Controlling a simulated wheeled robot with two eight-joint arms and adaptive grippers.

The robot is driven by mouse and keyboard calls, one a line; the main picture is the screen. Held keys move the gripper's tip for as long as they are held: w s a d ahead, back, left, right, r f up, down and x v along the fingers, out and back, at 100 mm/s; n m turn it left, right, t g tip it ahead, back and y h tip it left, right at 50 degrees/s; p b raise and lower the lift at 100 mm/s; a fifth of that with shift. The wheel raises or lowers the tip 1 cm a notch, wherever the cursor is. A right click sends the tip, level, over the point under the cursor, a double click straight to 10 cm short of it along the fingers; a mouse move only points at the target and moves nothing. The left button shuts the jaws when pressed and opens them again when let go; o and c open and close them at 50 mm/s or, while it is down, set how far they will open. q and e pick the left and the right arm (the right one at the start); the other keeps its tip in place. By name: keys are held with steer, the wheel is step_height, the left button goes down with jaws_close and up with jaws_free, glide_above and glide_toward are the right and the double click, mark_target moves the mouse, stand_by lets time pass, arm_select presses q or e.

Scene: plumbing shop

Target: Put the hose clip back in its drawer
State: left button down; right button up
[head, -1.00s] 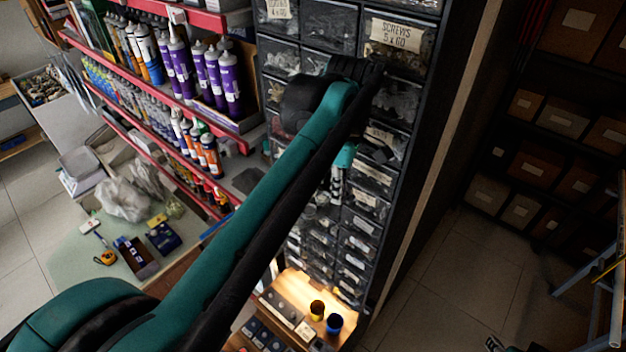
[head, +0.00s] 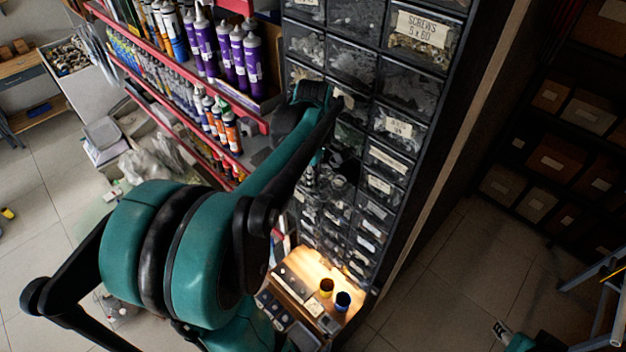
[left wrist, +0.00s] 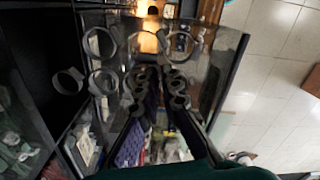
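Several grey ring-shaped hose clips (left wrist: 103,82) show in the left wrist view, around a clear-walled drawer (left wrist: 228,75). I cannot tell which clip is the task's one. My left gripper (left wrist: 156,78) has its dark fingers close together in front of the drawer, near the rings. Whether a clip is between the fingertips is not clear. In the head view the left gripper (head: 313,172) hangs in front of the black drawer cabinet (head: 405,75), partly hidden by my arm. My right gripper (head: 503,332) shows only slightly at the bottom right; its fingers are too small to read.
Red-edged shelves with purple cartridges (head: 237,55) stand left of the cabinet. Boxes (head: 560,155) fill dark shelving at right. The floor (head: 430,285) between is clear.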

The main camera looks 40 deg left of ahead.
arm_select(q)
steer(key=shift+f, duration=0.4)
steer(key=shift+f, duration=0.1)
steer(key=c, duration=1.7)
jaws_free()
